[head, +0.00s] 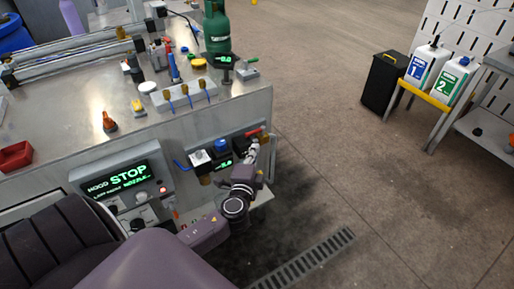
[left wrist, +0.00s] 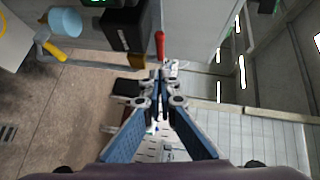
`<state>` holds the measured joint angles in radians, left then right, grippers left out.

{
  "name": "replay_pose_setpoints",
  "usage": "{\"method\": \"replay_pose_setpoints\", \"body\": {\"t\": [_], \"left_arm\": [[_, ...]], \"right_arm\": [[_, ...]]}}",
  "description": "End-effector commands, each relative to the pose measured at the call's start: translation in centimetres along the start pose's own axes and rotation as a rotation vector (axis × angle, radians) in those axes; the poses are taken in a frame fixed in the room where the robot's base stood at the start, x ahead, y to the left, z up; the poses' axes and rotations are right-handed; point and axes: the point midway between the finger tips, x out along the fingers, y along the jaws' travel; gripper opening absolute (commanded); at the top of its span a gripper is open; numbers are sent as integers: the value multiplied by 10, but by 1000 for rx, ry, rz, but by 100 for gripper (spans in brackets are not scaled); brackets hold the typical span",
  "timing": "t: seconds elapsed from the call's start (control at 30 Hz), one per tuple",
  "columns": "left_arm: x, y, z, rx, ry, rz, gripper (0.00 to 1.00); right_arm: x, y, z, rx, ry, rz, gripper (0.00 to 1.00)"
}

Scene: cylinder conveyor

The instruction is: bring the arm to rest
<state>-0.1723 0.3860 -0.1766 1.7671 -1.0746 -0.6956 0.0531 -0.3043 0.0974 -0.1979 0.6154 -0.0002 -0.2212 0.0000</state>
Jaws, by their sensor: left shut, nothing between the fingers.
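My left arm reaches from the lower left of the head view toward the front face of the steel bench. My left gripper (head: 251,152) is at the bench's front right corner, just below a red handle (head: 254,132). In the left wrist view the fingers of my left gripper (left wrist: 161,76) are together and hold nothing. There the red handle (left wrist: 160,44) lies just beyond the fingertips; I cannot tell whether they touch. My right gripper is not in view.
The steel bench (head: 60,130) carries tools, a green gas cylinder (head: 216,28) and a red tray (head: 15,157). A panel display (head: 127,176) reads STOP. Two white jugs (head: 428,64) stand on a stand at the right.

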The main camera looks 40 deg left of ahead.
Motion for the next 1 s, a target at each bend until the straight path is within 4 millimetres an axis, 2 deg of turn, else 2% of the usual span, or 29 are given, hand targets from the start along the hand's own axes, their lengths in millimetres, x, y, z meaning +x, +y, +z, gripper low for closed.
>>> {"method": "replay_pose_setpoints", "body": {"t": [0.2, 0.33, 0.5, 0.67, 0.73, 0.77, 0.87, 0.97, 1.0], "left_arm": [[-37, 2, 3, -2, 0, 2, 0], [-53, 1, 4, -2, 0, 1, 0], [-62, 0, 4, -1, 0, 0, 0], [-63, 0, 5, -1, 0, 1, 0], [-62, 6, 6, -2, -2, 13, 0], [-62, 12, 7, -3, -3, 25, 0], [-60, 50, 12, -17, -10, 103, 0], [-64, 115, 24, -46, -28, 235, 0], [-68, 145, 29, -63, -39, 296, 0]], "right_arm": [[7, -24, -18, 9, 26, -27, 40], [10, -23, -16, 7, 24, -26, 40], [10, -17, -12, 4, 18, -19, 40], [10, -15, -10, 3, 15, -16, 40], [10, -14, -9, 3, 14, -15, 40], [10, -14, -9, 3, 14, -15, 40], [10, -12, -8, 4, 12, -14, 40], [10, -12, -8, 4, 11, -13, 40], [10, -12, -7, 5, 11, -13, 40]]}}
